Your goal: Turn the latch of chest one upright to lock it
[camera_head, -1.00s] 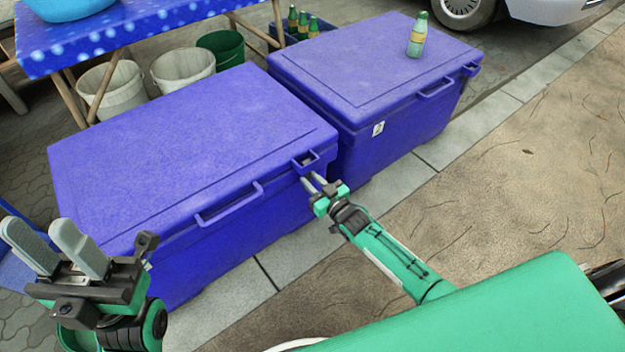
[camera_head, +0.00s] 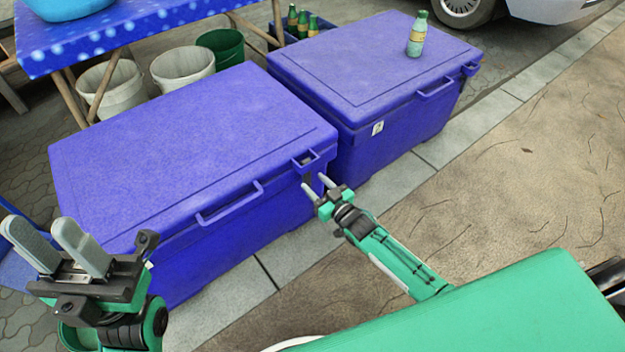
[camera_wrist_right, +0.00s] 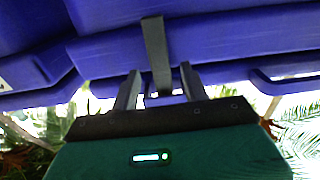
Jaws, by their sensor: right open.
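Two blue-purple lidded chests stand side by side: a near left chest (camera_head: 190,140) and a far right chest (camera_head: 370,65). Which one is chest one is not marked legibly. My right gripper (camera_head: 314,183) is open at the near chest's front right corner, just below a small loop (camera_head: 306,160) on its lid edge. In the right wrist view, a dark grey bar-like latch (camera_wrist_right: 155,50) lies against the blue chest, its end between the open fingers (camera_wrist_right: 157,85). I cannot tell whether they touch it. My left gripper (camera_head: 57,245) is open and empty at the lower left.
A green bottle (camera_head: 418,35) stands on the far chest. A blue table (camera_head: 120,35), white buckets (camera_head: 183,68), a green bucket (camera_head: 222,46) and bottles are behind. The near chest's long handle (camera_head: 230,203) projects at its front. Open pavement (camera_head: 500,190) lies right.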

